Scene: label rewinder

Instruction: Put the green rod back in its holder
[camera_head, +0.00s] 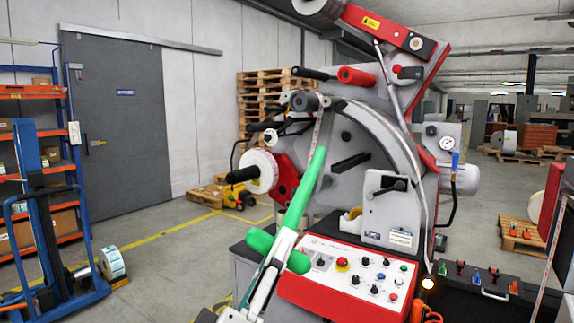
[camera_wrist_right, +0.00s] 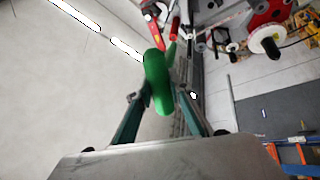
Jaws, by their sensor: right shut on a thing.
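The green rod (camera_head: 308,185) is in front of the label rewinder, tilted with its long end pointing up. Shorter green ends stick out on both sides lower down, like a crossbar. My right gripper (camera_head: 280,246) reaches up from the bottom and is shut on these lower green parts. In the right wrist view, the green rod (camera_wrist_right: 158,80) sits between the two fingers of the right gripper (camera_wrist_right: 160,100), with a thinner part reaching away behind it. I cannot make out which part is the rod's holder. My left gripper is not in view.
The rewinder (camera_head: 345,125) fills the middle, with a red control panel (camera_head: 335,290) right of my gripper. A white reel (camera_head: 262,172) juts out left of the rod. A dark case (camera_head: 465,300) with several coloured items stands right. Floor at left is partly clear.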

